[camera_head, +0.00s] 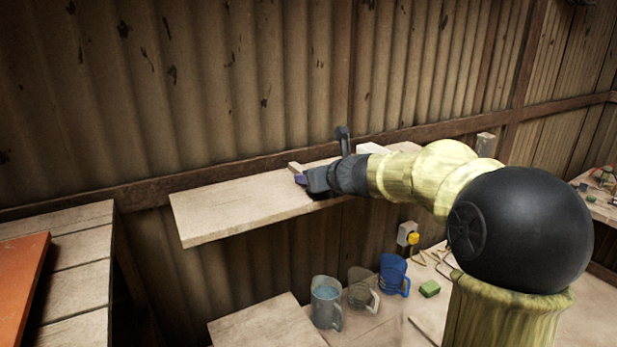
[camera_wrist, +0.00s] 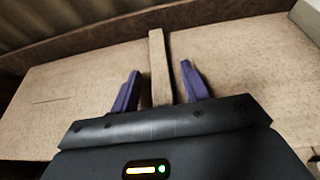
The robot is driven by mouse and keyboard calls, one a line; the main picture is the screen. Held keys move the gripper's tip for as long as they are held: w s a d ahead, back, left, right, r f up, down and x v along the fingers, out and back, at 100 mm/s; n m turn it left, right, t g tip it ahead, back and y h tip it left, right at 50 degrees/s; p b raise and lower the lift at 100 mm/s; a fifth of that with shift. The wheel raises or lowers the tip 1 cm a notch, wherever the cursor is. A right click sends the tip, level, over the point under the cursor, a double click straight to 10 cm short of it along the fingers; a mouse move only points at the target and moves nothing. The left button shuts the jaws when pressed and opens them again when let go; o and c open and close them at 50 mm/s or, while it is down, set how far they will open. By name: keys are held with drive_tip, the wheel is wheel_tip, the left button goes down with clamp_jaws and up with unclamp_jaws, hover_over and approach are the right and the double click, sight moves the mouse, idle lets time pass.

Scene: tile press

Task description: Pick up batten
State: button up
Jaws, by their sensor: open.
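The batten (camera_wrist: 158,58) is a narrow pale wooden strip lying on the wooden shelf (camera_wrist: 60,90). In the wrist view it runs away from me between the two purple fingers of my gripper (camera_wrist: 158,85). The fingers are open, one on each side of the batten, with a gap showing on both sides. The batten's near end is hidden behind the gripper body. In the head view only a small end of the batten (camera_head: 296,167) shows beside my gripper (camera_head: 302,180), above the shelf (camera_head: 225,208); the gripper and arm hide the rest.
A corrugated wall (camera_head: 200,90) with a wooden rail stands close behind the shelf. A pale block (camera_head: 372,149) lies farther right on the shelf. Below are a clear jug (camera_head: 326,303), a blue jug (camera_head: 393,275) and a green sponge (camera_head: 430,289). The shelf's left part is clear.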

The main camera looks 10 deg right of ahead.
drive_tip(key=shift+c, duration=0.3)
clamp_jaws()
wheel_tip(320, 180, up, 18)
drive_tip(key=p, duration=0.7)
idle(0.3)
